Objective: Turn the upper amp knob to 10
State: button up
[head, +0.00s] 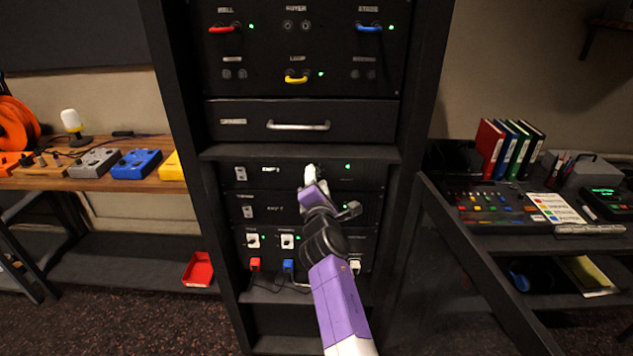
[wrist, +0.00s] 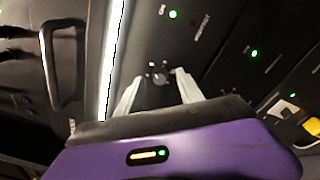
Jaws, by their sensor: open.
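The upper amp panel (head: 265,172) is a black rack unit with a label, a white switch at its left and a green light at its right. Its knob is hidden behind my gripper (head: 311,173) in the head view. In the wrist view a small dark round knob (wrist: 158,77) shows between the two pale fingers of my gripper (wrist: 155,86). The fingers are apart, one on each side of the knob. I cannot tell whether they touch it, and its pointer and scale are unreadable.
The lower amp panel (head: 262,209) sits right below, with dials and coloured plugs under it. A drawer with a metal handle (head: 298,126) is above, over a protruding ledge (head: 300,152). A mixing desk (head: 495,207) stands at right; a pedal bench is at left.

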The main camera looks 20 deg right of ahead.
jog(key=shift+w, duration=0.45)
grip_shut()
jog(key=shift+d, duration=0.1)
jog(key=shift+f+m+b, duration=0.15)
jog(key=shift+m+b, duration=0.15)
jog(key=shift+b, duration=0.25)
